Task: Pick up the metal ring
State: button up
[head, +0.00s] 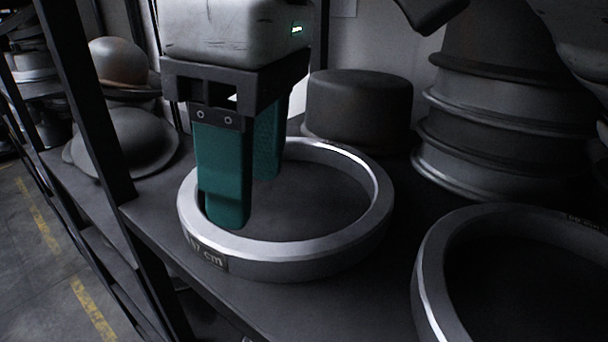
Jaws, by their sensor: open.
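A grey metal ring (330,247) with a "cm" size label on its front side lies flat on the dark shelf in the head view. My gripper (248,195) hangs over the ring's left part, pointing down, with two teal fingers. The jaws are open. The nearer finger overlaps the front left of the ring's opening in the picture, and the farther finger shows near the back left rim. Nothing shows held between them. I cannot tell whether either finger touches the ring.
A second metal ring (432,285) lies at the right, partly cut off. Behind stand a dark round block (358,108) and a stack of hat forms (490,125). A hat form (125,140) sits at the left beyond a black shelf post (90,100). The shelf edge runs along the front left.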

aim_at(247, 245)
jog(key=shift+w+a+f+p, duration=0.15)
jog(key=shift+f+p, duration=0.1)
jog(key=shift+f, duration=0.95)
jog(key=shift+s+a+f+p, duration=0.15)
jog(key=shift+f+p, duration=0.1)
jog(key=shift+f, duration=0.9)
jog(key=shift+w+a+f+p, duration=0.15)
jog(key=shift+f+p, duration=0.1)
jog(key=shift+f, duration=0.95)
jog(key=shift+c, duration=0.4)
grip_shut()
jog(key=shift+r, duration=0.1)
